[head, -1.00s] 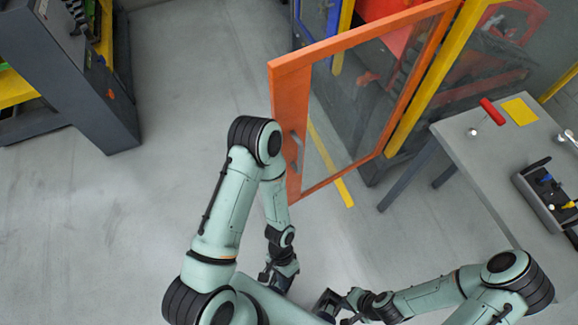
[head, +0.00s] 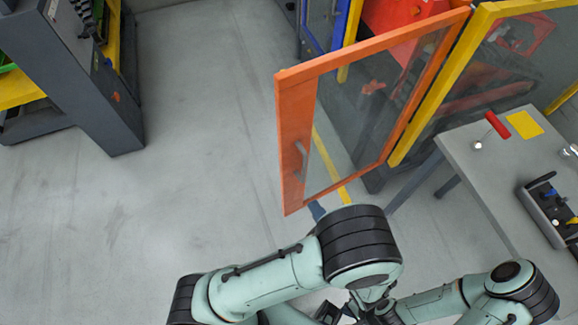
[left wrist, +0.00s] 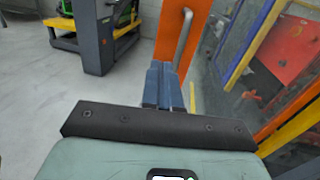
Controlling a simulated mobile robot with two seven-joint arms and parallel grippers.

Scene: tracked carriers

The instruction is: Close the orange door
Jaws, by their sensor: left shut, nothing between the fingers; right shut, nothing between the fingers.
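The orange door (head: 297,145) is a glazed orange frame standing open from the yellow post (head: 430,90) of an enclosure. Its grey handle (head: 301,158) is on the free-edge side. My left gripper (head: 317,211) is shut and empty near the door's lower free corner, its blue fingertips partly hidden by my arm. In the left wrist view the shut fingers (left wrist: 162,85) are in front of the orange door frame (left wrist: 172,45), just below the handle (left wrist: 183,40). I cannot tell whether they touch the door. My right gripper (head: 329,313) is shut and empty at the bottom, partly hidden.
A grey table (head: 465,160) with a red-handled tool (head: 497,125), a yellow square (head: 524,124) and a dark tray (head: 548,212) stands at the right. Red equipment (head: 400,20) is inside the enclosure. A dark grey machine (head: 85,90) is at upper left. The floor between is clear.

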